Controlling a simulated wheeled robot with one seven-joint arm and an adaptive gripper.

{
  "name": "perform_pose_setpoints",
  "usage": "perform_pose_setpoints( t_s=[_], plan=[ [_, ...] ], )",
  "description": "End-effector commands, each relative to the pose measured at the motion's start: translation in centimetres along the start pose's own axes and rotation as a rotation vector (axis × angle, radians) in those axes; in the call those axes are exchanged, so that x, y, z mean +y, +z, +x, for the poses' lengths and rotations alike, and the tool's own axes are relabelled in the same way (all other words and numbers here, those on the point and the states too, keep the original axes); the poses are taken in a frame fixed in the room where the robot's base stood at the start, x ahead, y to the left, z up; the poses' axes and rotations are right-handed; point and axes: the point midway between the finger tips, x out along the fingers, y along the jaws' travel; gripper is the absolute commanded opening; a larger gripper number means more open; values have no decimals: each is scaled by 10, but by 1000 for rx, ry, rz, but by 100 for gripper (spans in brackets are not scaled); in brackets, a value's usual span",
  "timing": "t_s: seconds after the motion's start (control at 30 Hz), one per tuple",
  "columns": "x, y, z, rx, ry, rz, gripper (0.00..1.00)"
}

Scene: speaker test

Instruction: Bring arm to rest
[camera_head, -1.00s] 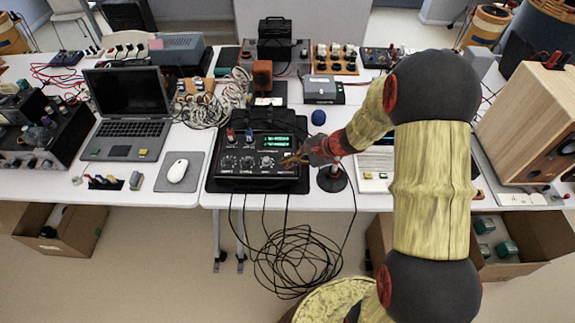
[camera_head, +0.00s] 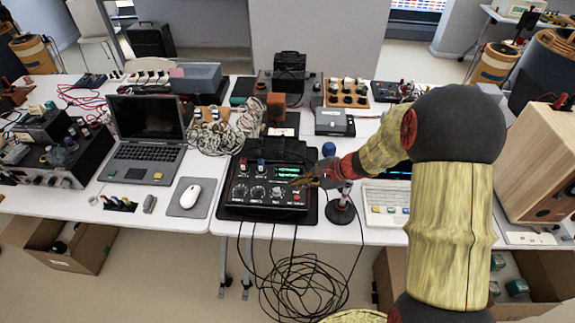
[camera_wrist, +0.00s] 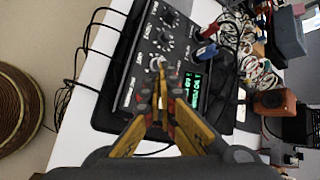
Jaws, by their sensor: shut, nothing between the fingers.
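My arm reaches in from the right in the head view, its elbow bent high above the table. My gripper (camera_head: 303,183) is above the right part of a black control box (camera_head: 240,192) with knobs and a green-lit display. In the wrist view my gripper (camera_wrist: 162,80) is shut and empty. Its yellow fingers converge over the panel of the control box (camera_wrist: 130,103), close to a knob and the display (camera_wrist: 193,89). I cannot tell whether the fingertips touch the panel.
A round-based stand (camera_head: 341,211) is close to my gripper on the right. A laptop (camera_head: 146,140) and white mouse (camera_head: 190,196) are left; a wooden speaker (camera_head: 530,165) is right of my arm. Cables (camera_head: 300,285) hang at the table's front. The table is crowded.

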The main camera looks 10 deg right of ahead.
Motion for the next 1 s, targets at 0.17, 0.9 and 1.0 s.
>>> perform_pose_setpoints(
  t_s=[0.17, 0.9, 1.0],
  plan=[
    [0, 1, 0, -3, 2, -2, 0],
    [132, 106, -164, 84, 570, -920, 0],
    [138, 119, -197, 152, 617, -1075, 0]
  ],
)
